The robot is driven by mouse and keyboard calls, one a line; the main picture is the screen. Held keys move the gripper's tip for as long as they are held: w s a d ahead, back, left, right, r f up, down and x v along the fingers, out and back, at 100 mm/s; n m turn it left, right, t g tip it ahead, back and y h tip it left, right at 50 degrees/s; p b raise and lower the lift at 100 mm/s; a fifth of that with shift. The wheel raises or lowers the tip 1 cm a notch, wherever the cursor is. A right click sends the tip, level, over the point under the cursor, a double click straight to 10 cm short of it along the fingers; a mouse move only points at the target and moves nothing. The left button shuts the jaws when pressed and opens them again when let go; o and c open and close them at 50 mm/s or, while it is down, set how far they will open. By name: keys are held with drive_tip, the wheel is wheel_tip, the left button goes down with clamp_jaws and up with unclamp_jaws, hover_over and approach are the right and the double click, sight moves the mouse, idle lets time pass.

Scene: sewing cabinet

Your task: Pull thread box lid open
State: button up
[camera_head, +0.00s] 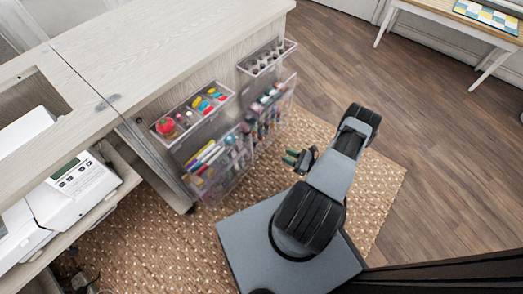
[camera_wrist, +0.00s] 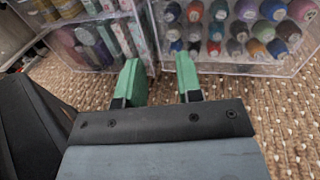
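The thread box (camera_head: 270,108) is a clear bin on the cabinet's side panel, at the lower right of the clear bins. Its coloured spools show through the clear front in the wrist view (camera_wrist: 235,68). I cannot make out the lid's edge or how far it stands open. My gripper (camera_head: 298,158) is in front of and below the bins, apart from them in the head view. In the wrist view its two green fingers (camera_wrist: 159,75) are spread with an empty gap, pointing toward the box's lower left part.
A clear bin with pens and thread (camera_head: 215,165) is left of the thread box. Small open trays (camera_head: 190,112) and (camera_head: 267,56) sit above. A white sewing machine (camera_head: 75,190) stands on the left shelf. A woven rug (camera_head: 375,195) covers the floor; wood floor (camera_head: 400,110) is clear at right.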

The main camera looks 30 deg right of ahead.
drive_tip(key=shift+m, duration=0.3)
drive_tip(key=b+x, duration=0.1)
drive_tip(key=x, duration=0.3)
drive_tip(key=b+x, duration=0.1)
drive_tip(key=x, duration=0.4)
drive_tip(key=f+b+x, duration=0.1)
drive_tip(key=x, duration=0.3)
drive_tip(key=shift+w+a, duration=0.1)
drive_tip(key=shift+w, duration=0.05)
drive_tip(key=c, duration=0.6)
clamp_jaws()
drive_tip(key=shift+a, duration=0.1)
